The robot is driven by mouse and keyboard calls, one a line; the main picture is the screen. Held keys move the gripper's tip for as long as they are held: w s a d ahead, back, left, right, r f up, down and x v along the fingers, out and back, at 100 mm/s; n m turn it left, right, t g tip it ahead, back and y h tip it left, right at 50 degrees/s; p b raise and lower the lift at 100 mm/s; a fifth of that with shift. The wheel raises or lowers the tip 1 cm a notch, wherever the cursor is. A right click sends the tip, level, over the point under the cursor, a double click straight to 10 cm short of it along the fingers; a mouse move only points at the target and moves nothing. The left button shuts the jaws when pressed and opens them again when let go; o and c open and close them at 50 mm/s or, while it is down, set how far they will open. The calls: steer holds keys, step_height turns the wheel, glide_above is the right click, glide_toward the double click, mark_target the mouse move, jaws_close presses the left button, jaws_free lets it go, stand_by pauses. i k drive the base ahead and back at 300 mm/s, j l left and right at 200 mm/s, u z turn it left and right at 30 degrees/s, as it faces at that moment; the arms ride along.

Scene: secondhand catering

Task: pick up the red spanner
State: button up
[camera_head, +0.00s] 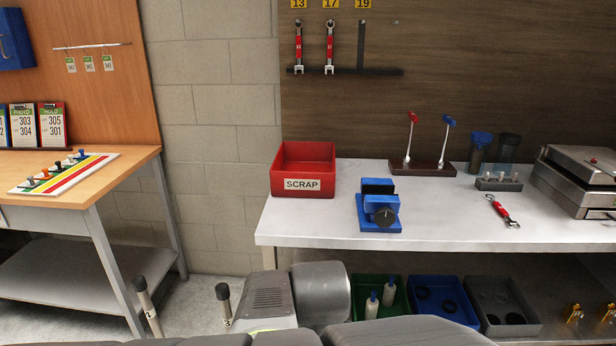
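A red spanner (502,211) with silver ends lies flat on the white bench top (330,229) at the right, slanting down to the right. Two more red-and-silver spanners hang upright on the brown wall board, one under the yellow label 13 (298,48) and one under 17 (330,48). Under label 19 there is only a dark spanner-length strip (361,45). I cannot make out my gripper; only grey parts of my own body show at the bottom.
A red SCRAP bin (303,170), a blue vise (379,208), a lever stand (421,168), a grey block with pegs (499,183) and a metal appliance (577,180) stand on the bench. Bins (442,298) sit below. A wooden table (132,163) is at left.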

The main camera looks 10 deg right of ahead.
mark_target(498, 206)
steer(key=l+z, duration=0.1)
steer(key=z, duration=1.55)
